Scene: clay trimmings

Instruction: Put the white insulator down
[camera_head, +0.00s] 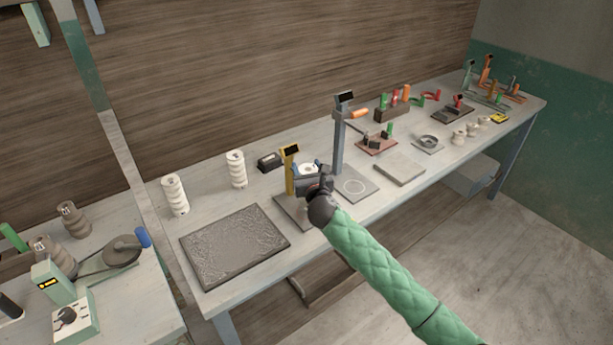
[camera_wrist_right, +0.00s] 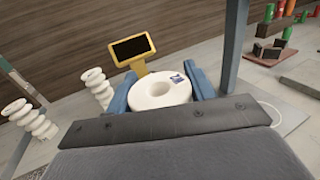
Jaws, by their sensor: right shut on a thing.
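My right gripper (camera_head: 307,176) is shut on a white insulator (camera_wrist_right: 160,92). In the right wrist view its blue fingers stand on either side of the insulator, whose round top with a central hole and a small blue-marked label shows. In the head view only a little of the insulator's white top shows between the fingers. The gripper is over a flat grey base plate (camera_head: 290,207) beside a yellow post with a black display (camera_head: 291,151). The insulator's lower end is hidden, so I cannot tell whether it touches the plate. My left gripper is not in view.
Two more white ribbed insulators (camera_head: 175,195) (camera_head: 237,169) stand upright to the left on the bench. A dark textured mat (camera_head: 235,245) lies in front of them. A tall grey-blue post (camera_head: 339,140) with a display stands close to the right of my gripper.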

